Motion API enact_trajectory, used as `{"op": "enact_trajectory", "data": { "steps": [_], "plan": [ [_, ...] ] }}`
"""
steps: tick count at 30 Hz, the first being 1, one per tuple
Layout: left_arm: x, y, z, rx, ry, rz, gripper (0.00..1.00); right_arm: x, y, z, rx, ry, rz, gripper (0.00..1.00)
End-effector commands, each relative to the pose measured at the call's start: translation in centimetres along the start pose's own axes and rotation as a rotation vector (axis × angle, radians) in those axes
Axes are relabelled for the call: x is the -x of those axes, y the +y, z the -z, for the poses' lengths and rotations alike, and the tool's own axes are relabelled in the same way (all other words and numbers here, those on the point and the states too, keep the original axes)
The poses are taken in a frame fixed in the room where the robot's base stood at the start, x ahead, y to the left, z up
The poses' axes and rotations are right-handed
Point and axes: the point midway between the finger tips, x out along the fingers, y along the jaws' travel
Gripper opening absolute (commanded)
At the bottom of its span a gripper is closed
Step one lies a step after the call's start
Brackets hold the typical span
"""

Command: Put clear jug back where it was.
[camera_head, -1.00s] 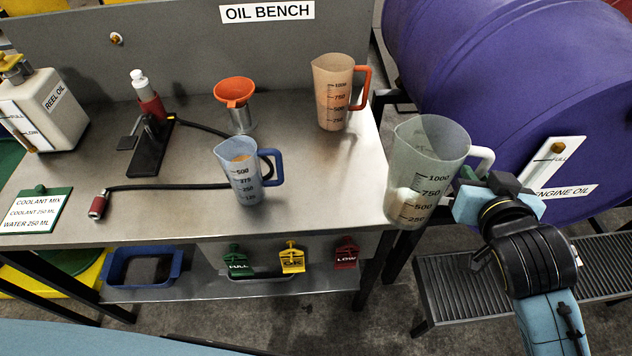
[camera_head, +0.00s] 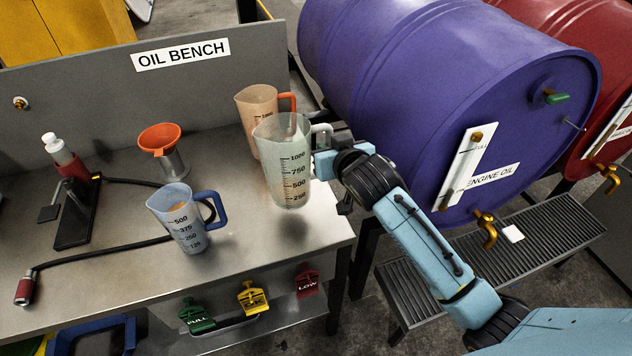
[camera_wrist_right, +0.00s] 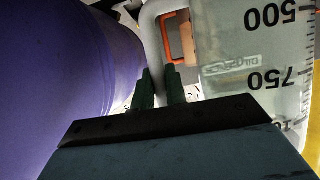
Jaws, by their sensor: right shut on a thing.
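The clear jug (camera_head: 284,168), with black markings and a white handle, hangs upright just above the right part of the oil bench (camera_head: 262,232), with a shadow on the bench below it. My right gripper (camera_head: 326,160) is shut on its handle from the right. In the right wrist view the green fingers (camera_wrist_right: 160,88) are on either side of the white handle, and the jug body (camera_wrist_right: 255,70) fills the right side. My left gripper is not in view.
An orange-handled jug (camera_head: 250,103) stands just behind the clear jug. A blue-handled jug (camera_head: 180,220) stands to the left, and a red funnel (camera_head: 160,138) behind that. The purple engine oil drum (camera_head: 420,90) is at the right. Bare bench lies between the jugs.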

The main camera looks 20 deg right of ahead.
Motion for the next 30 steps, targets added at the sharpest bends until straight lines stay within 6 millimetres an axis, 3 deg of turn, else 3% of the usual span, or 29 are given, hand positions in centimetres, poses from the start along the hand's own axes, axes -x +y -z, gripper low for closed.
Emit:
{"op": "enact_trajectory", "data": {
  "steps": [14,26,27,30],
  "plan": [
    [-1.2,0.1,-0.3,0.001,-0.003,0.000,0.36,-2.1,0.1,-5.2,0.000,0.001,0.000,0.00],
    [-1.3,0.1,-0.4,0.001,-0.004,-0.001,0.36,-2.3,0.1,-5.7,-0.001,0.003,0.001,0.00],
    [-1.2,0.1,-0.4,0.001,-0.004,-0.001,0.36,-2.3,0.1,-5.8,0.000,0.001,0.000,0.18],
    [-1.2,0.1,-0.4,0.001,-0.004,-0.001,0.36,-2.3,0.1,-5.7,0.000,0.001,0.000,0.31]
  ]
}}
